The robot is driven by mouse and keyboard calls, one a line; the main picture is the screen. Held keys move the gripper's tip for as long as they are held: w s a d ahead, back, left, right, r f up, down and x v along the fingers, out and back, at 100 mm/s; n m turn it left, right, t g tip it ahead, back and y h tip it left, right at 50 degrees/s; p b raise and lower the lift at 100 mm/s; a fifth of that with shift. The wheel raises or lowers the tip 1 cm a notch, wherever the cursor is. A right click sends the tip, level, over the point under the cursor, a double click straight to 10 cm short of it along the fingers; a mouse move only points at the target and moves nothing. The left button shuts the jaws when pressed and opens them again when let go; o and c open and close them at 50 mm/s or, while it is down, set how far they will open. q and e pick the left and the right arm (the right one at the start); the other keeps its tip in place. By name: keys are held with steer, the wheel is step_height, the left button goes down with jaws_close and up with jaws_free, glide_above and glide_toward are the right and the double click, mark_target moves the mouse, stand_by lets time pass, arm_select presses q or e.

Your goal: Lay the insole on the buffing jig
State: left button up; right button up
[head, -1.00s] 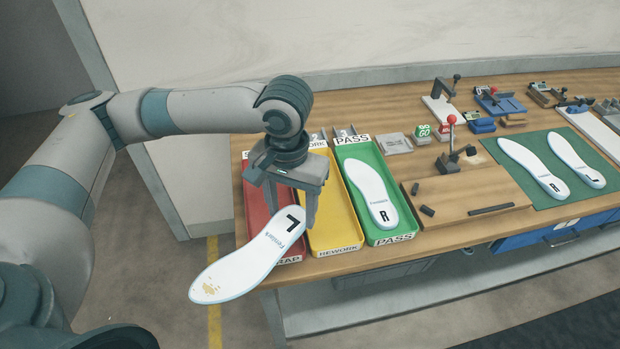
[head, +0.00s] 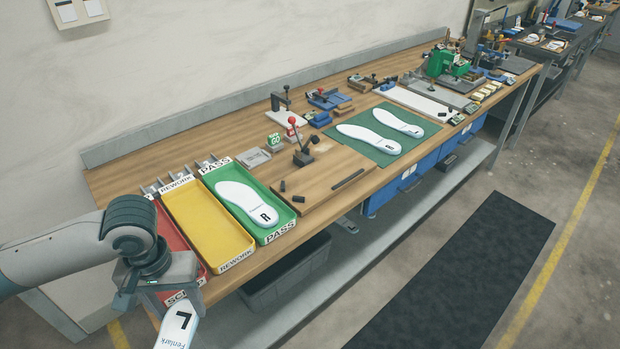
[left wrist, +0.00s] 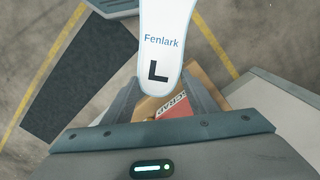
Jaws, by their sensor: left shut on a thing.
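My left gripper (head: 176,300) is at the lower left of the head view, above the near edge of the red tray. It is shut on a white insole (head: 181,328) marked "L" and "Fenlark". The insole's far part is cut off by the frame's bottom. In the left wrist view, the held insole (left wrist: 162,45) extends from between the fingers past the top edge. A wooden board (head: 322,180) with a red-knobbed toggle clamp (head: 303,152) and small black blocks lies mid-bench; it looks like the buffing jig, and no insole lies on it. My right gripper is not in view.
Red SCRAP (head: 170,232), yellow REWORK (head: 205,225) and green PASS (head: 281,216) trays stand at the bench's left. The PASS tray holds an "R" insole (head: 243,202). Two insoles lie on a green mat (head: 352,155). Clamps and fixtures line the back.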

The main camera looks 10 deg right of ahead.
mark_target(187, 341)
arm_select(q)
steer(key=s+f, duration=0.1)
steer(key=f, duration=0.1)
steer(key=s+f, duration=0.1)
steer(key=f, duration=0.2)
steer(key=s+f, duration=0.1)
steer(key=f, duration=0.2)
steer(key=shift+s+a+f, duration=0.1)
steer(key=shift+f, duration=0.1)
